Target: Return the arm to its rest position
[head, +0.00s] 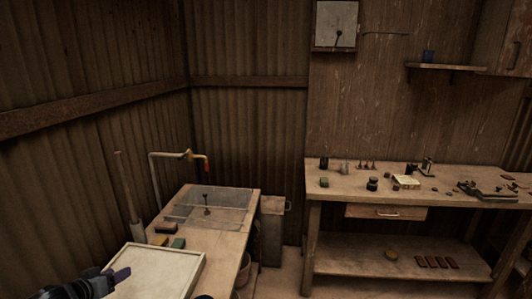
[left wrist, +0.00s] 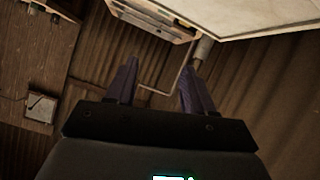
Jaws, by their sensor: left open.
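My left gripper (head: 116,277) comes in at the lower left of the head view, over the near left part of a pale shallow tray (head: 190,250). In the left wrist view its two dark fingers (left wrist: 158,85) stand apart with nothing between them. The wrist camera looks past them to the corrugated wall, a bent pipe and the pale tray's edge (left wrist: 262,30). My right gripper is in neither view.
A long wooden workbench (head: 440,183) with jars and tools is at the right.

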